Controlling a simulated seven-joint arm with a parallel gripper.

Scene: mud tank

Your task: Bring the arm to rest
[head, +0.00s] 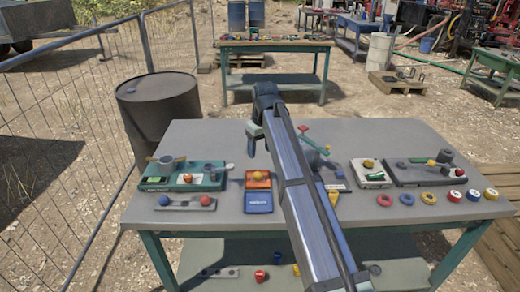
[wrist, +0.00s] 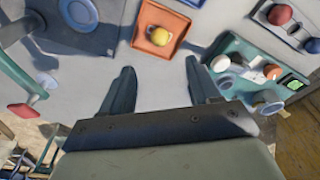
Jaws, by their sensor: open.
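My arm reaches out over the grey table (head: 340,135) in the head view. My gripper (head: 251,147) hangs at its far end, above the back left part of the table. In the wrist view my gripper (wrist: 155,80) has its two dark fingers spread apart, with nothing between them. An orange tray (head: 258,183) with a yellow ball lies on the table nearer the camera than the gripper. In the wrist view the orange tray (wrist: 178,22) lies beyond the fingertips, apart from them. My arm hides part of the table's middle.
A green tray (head: 155,184) with cups stands at the left, a dark board (head: 425,178) at the right. Several coloured rings, including a red one (head: 384,200), lie along the front right. A red-topped valve-like piece (head: 304,129) stands right of my arm. A barrel (head: 160,115) stands beyond the left edge.

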